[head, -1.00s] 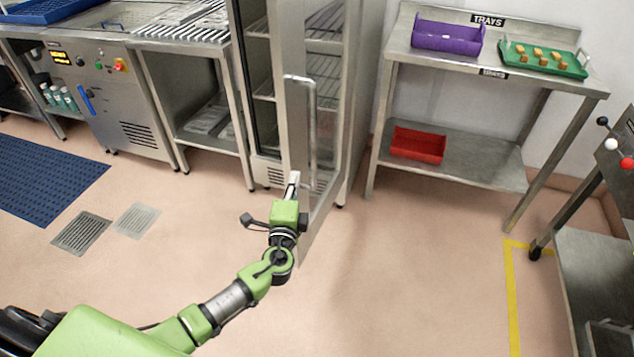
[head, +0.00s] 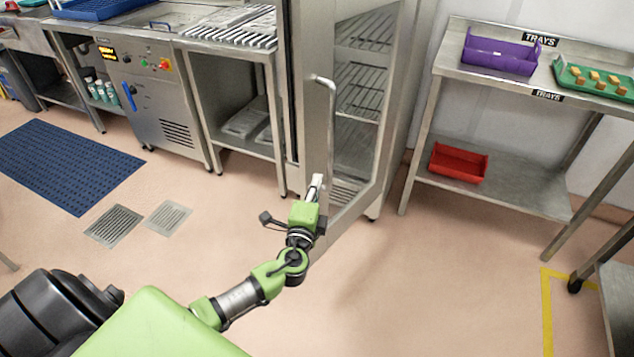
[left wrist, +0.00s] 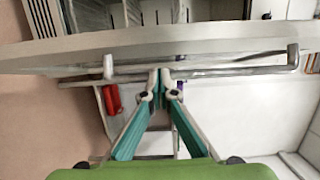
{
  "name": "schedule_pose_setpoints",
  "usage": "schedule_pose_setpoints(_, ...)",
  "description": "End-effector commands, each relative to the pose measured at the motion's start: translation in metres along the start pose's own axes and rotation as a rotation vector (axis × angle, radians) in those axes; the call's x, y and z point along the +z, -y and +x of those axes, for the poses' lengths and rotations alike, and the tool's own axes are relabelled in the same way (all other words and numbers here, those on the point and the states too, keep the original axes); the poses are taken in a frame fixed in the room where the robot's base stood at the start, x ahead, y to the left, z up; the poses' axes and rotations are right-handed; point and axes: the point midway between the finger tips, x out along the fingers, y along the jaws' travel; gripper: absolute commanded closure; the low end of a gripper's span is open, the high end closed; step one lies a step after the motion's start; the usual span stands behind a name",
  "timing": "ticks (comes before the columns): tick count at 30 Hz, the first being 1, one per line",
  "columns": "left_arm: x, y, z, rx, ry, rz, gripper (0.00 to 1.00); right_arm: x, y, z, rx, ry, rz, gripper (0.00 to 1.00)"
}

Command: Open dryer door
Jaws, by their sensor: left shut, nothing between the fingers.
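The dryer is a tall steel cabinet with wire shelves. Its glass-panelled steel door (head: 384,110) stands ajar in the head view, with a narrow dark gap at its left. A long bar handle (head: 332,120) runs down the door's left side. In the left wrist view the door crosses the top as a grey band (left wrist: 220,40), with the handle bar (left wrist: 240,70) below it. My left gripper (head: 317,181) is shut and empty, close to the handle's lower end. Its tips (left wrist: 165,75) overlap the bar in the wrist view; contact is unclear. My right gripper is out of view.
A steel tray table (head: 500,188) to the right holds a purple tray (head: 499,52), a green tray (head: 600,84) and, below, a red bin (head: 458,163). A steel bench (head: 230,105) stands left of the dryer. The floor before the door is clear.

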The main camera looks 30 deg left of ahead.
Motion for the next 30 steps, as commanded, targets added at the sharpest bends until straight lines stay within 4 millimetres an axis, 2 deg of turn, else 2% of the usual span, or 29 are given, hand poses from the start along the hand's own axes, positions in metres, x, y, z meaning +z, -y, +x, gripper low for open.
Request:
schedule_pose_setpoints(5, -0.001, -0.002, -0.028, 0.005, -0.002, -0.001, 1.00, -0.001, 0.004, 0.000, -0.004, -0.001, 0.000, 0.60)
schedule_pose_setpoints(12, -0.001, -0.001, -0.080, 0.004, 0.000, 0.001, 1.00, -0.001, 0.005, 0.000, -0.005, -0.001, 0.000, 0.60)
schedule_pose_setpoints(16, -0.001, -0.001, -0.101, 0.002, -0.001, 0.001, 1.00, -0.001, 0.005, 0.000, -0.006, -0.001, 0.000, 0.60)
schedule_pose_setpoints(21, -0.001, 0.000, -0.115, 0.001, 0.000, 0.001, 1.00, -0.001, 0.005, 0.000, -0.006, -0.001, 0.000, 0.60)
schedule_pose_setpoints(26, -0.001, 0.001, -0.117, 0.000, 0.001, 0.001, 1.00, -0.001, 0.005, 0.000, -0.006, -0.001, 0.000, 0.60)
schedule_pose_setpoints(29, 0.000, -0.008, -0.117, 0.018, 0.002, -0.001, 1.00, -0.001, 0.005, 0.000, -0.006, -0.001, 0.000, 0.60)
schedule_pose_setpoints(30, 0.001, -0.017, -0.117, 0.040, 0.004, -0.003, 1.00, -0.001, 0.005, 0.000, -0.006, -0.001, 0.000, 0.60)
